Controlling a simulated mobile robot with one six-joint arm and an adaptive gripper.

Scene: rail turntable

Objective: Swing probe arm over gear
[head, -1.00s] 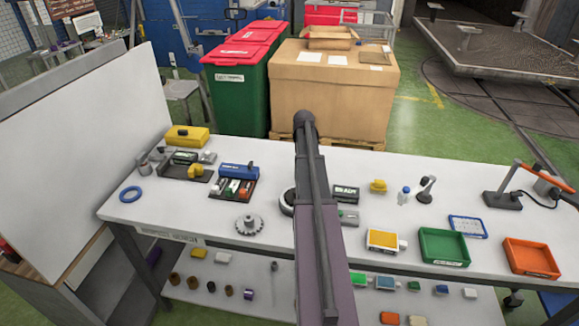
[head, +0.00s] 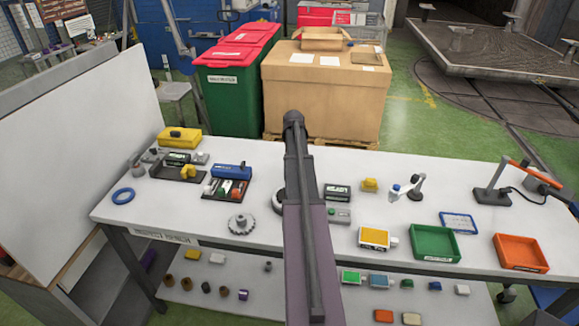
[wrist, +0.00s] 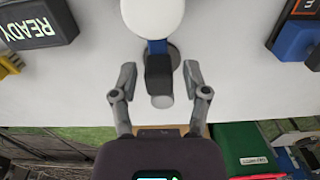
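In the wrist view my gripper (wrist: 157,75) is open, one finger on each side of a dark grey upright part (wrist: 159,72) with a rounded grey end. I see gaps on both sides and no contact. A blue piece (wrist: 157,47) and a white rounded head (wrist: 152,16) adjoin this part, above a dark round base. This may be the probe arm; I cannot tell for sure. The toothed grey gear (head: 241,224) lies flat near the table's front edge in the head view. Beside it, a round dark-rimmed thing (head: 278,200) is partly hidden by my arm, which also hides my gripper there.
The READY display (wrist: 38,22) stands left in the wrist view, a blue block (wrist: 294,40) right. On the white table are a blue ring (head: 123,196), a green tray (head: 435,257) and an orange tray (head: 521,266). The table is clear around the gear.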

